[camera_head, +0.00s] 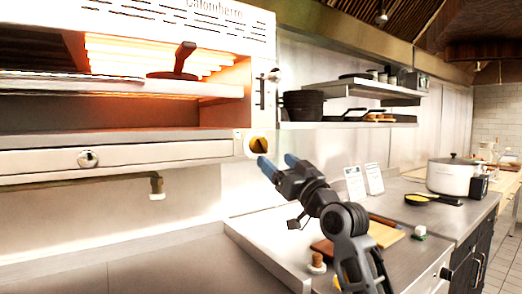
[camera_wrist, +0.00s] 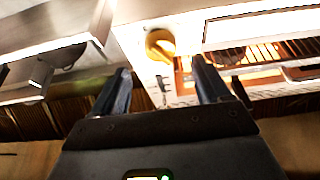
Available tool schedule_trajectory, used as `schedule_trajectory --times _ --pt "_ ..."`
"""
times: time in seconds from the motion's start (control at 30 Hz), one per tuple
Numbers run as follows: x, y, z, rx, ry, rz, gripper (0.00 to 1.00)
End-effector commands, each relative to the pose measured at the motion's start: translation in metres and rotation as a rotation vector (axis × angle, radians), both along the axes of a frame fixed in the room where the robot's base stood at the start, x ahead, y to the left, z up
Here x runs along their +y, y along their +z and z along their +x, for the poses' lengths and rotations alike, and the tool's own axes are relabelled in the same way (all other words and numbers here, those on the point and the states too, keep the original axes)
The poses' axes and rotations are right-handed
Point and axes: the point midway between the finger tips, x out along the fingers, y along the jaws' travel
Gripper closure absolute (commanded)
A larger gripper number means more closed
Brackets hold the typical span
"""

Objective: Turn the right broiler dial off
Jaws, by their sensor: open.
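The broiler (camera_head: 120,158) hangs on the wall at the left in the head view, its heating elements glowing orange. The right broiler dial (camera_head: 258,145) is a yellow-gold knob at the lower right corner of its front. My gripper (camera_head: 278,168) has blue fingertips and is just below and to the right of the dial, apart from it. In the wrist view the dial (camera_wrist: 160,45) shows beyond the fingertips, between them and nearer the right finger. My gripper (camera_wrist: 160,85) is open and empty there.
A wall shelf (camera_head: 345,124) with dark pans is right of the broiler. Below are a steel counter (camera_head: 270,230), a cutting board (camera_head: 385,233) and a large pot (camera_head: 452,175). A small knob (camera_head: 275,75) sits higher on the broiler's right side.

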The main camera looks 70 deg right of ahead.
Motion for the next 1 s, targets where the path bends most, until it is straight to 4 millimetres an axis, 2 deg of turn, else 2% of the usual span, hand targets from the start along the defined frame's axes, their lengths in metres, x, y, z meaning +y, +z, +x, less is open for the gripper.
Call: schedule_trajectory --times 0.13,0.4,0.8,1.0 --pt "-0.010 0.014 0.019 0.001 0.003 -0.001 0.24" --pt "-0.027 0.025 0.047 -0.001 0.003 0.000 0.24" --pt "-0.032 0.026 0.054 -0.002 0.001 0.001 0.24" --pt "-0.032 0.026 0.054 -0.002 0.001 0.001 0.42"
